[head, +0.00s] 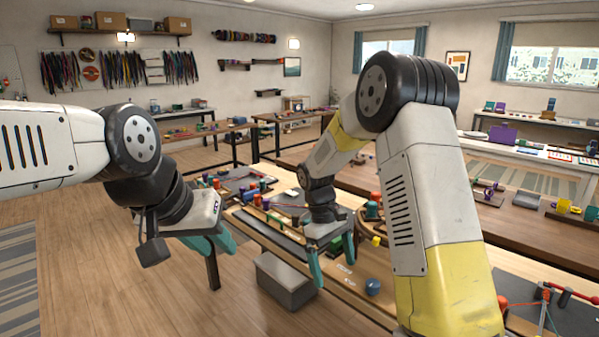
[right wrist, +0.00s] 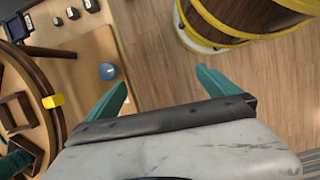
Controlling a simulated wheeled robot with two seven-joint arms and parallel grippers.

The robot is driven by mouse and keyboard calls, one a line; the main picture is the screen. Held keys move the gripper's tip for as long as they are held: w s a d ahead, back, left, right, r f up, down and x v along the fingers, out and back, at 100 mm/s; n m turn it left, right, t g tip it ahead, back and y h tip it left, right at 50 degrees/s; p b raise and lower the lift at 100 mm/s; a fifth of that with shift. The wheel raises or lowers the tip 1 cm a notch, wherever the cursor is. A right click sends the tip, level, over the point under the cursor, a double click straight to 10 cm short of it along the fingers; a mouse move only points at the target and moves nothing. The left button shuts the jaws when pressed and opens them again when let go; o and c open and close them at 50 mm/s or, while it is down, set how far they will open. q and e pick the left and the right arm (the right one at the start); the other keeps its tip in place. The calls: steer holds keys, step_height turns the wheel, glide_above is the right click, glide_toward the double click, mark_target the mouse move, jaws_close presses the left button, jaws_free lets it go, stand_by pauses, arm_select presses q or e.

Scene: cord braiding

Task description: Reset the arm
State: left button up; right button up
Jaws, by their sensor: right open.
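My right gripper (head: 332,264) is open and empty in the head view, its teal fingers pointing down over the near edge of the wooden worktable (head: 345,285). In the right wrist view, my right gripper (right wrist: 163,80) shows both teal fingers spread, with only floor and table edge beyond them. My left gripper (head: 222,242) hangs at the left over the floor, near the end of the table. Its teal fingers are seen at an angle, and how far apart they are is unclear. I see nothing held in it.
A blue ball (head: 372,287) and a yellow block (head: 376,240) are on the worktable; both show in the right wrist view, the ball (right wrist: 108,71) nearest the right gripper. Several coloured spools stand farther back. A grey bin (head: 284,283) is below the table edge. Open wood floor (head: 120,265) lies left.

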steer(key=s+d+r+m+t+y, duration=0.1)
steer(key=s+d+r+m+t, duration=0.1)
steer(key=s+r, duration=0.35)
steer(key=s+d+r+m+t+y, duration=0.1)
steer(key=s+d+r+t+y, duration=0.1)
steer(key=r, duration=0.6)
steer(key=s+d+r+m+t+y, duration=0.1)
steer(key=s+r+m+t, duration=0.3)
steer(key=s+r, duration=0.3)
steer(key=shift+s+d+m+t+y, duration=0.15)
steer(key=shift+s+m+t+y, duration=0.2)
steer(key=shift+s, duration=2.2)
